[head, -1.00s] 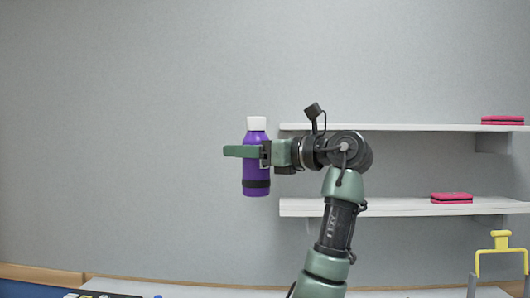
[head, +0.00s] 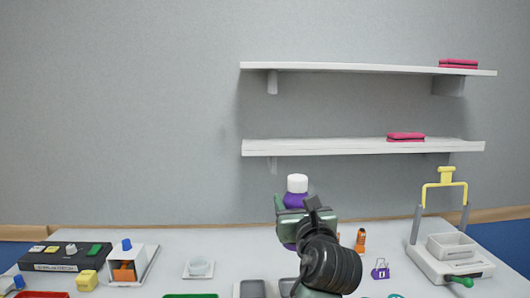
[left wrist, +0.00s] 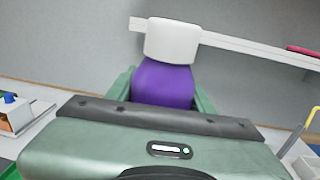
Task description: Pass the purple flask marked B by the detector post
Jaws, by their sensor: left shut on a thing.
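The purple flask (head: 296,200) with a white cap stands upright in my left gripper (head: 305,215), which is shut on it. Only its cap and shoulder show clearly in the head view; the gripper and wrist hide most of its body. In the left wrist view the flask (left wrist: 163,84) sits between the two green fingers, its lower part hidden. No letter B shows. A grey-white device (head: 447,265) with upright posts, a yellow top frame and a green handle stands at the right of the table; I cannot tell whether it is the detector post. My right gripper is not in view.
Two white wall shelves (head: 345,147) hold pink cases (head: 406,136). On the table are a small orange object (head: 361,240), a purple padlock shape (head: 380,269), a white dish (head: 199,268), a white box (head: 124,262) and a black panel (head: 65,256).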

